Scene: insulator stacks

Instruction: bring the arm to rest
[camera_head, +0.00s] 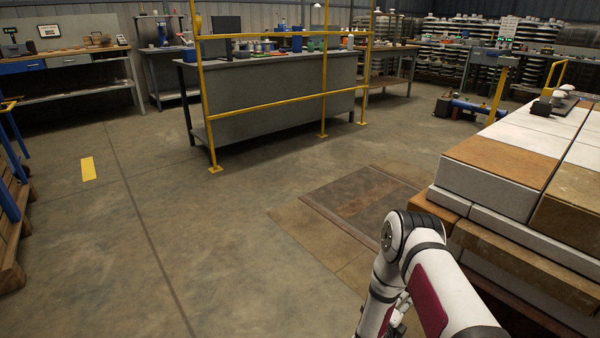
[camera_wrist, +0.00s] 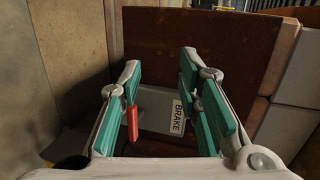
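My gripper (camera_wrist: 162,80) shows in the wrist view with its two teal-padded fingers spread wide apart. Nothing is held between them. Beyond and between the fingers is a grey box (camera_wrist: 155,105) with a white label reading BRAKE (camera_wrist: 178,115). A red lever-like piece (camera_wrist: 132,122) shows beside the left finger; I cannot tell whether they touch. In the head view my white arm (camera_head: 425,270) is bent at the lower right, beside the stacked blocks. The gripper cannot be made out clearly there.
A stack of grey and brown blocks (camera_head: 505,165) stands close to the arm on the right. A yellow railing (camera_head: 265,101) fronts a grey workbench (camera_head: 280,95) further back. A brown panel (camera_wrist: 205,45) stands behind the brake box.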

